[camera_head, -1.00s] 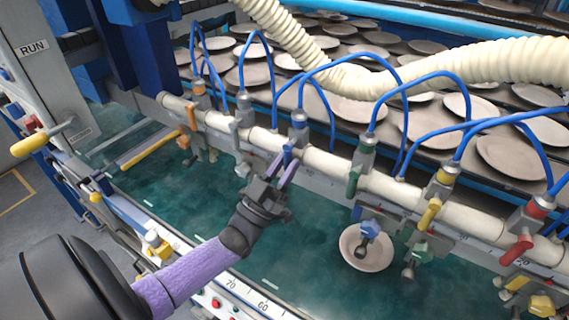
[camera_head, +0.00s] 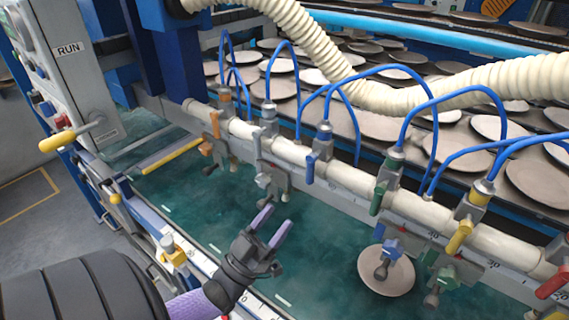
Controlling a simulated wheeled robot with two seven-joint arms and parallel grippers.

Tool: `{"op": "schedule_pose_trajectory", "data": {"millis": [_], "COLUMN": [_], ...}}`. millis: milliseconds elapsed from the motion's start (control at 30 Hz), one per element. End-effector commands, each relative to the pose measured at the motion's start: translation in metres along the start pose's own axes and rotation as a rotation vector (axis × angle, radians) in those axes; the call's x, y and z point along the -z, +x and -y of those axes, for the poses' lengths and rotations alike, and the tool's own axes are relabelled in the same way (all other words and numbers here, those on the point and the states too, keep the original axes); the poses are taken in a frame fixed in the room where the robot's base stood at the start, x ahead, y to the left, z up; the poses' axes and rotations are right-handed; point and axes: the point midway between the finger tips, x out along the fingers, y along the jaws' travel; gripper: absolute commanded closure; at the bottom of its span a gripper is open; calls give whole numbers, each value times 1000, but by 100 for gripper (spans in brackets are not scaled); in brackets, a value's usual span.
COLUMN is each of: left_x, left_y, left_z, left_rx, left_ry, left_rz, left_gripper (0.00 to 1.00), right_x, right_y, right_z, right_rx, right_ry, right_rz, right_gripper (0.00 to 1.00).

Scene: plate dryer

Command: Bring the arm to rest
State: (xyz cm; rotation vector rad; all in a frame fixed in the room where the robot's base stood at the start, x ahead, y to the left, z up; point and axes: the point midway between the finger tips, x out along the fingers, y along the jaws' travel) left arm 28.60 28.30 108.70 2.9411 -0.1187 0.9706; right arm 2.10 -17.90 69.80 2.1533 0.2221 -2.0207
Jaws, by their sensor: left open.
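My left gripper (camera_head: 271,229) is in the lower middle of the head view. Its two purple fingers are apart with nothing between them. It is above the green surface (camera_head: 190,205), apart from the white pipe (camera_head: 345,170) and its valves. A blue valve handle (camera_head: 311,167) on the pipe is up and to the right of the fingers. A round plate (camera_head: 392,280) hangs at a suction fitting on the lower right, well to the right of the gripper. My right gripper is out of view.
The pipe carries valves with orange, grey, green and yellow (camera_head: 459,237) handles and looped blue hoses. Many plates (camera_head: 380,125) lie on racks behind it. A ribbed cream hose (camera_head: 420,95) crosses above. A RUN panel (camera_head: 68,48) with a yellow-tipped lever (camera_head: 57,141) stands at left.

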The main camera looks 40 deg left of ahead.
Motion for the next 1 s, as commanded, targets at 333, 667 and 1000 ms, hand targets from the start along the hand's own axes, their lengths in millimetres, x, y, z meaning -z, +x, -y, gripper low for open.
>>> {"op": "schedule_pose_trajectory", "data": {"millis": [333,667,1000], "left_x": [0,-84,-72], "left_y": [1,-14,-90], "left_z": [0,-93,-137], "left_rx": [0,-55,-93], "left_ry": [0,-44,42], "left_rz": [2,802,1525], "left_gripper": [43,43,43], "right_x": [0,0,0], "right_y": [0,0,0], "right_z": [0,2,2], "right_rx": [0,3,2], "right_ry": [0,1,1], "right_rz": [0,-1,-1], "right_gripper": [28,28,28]}}
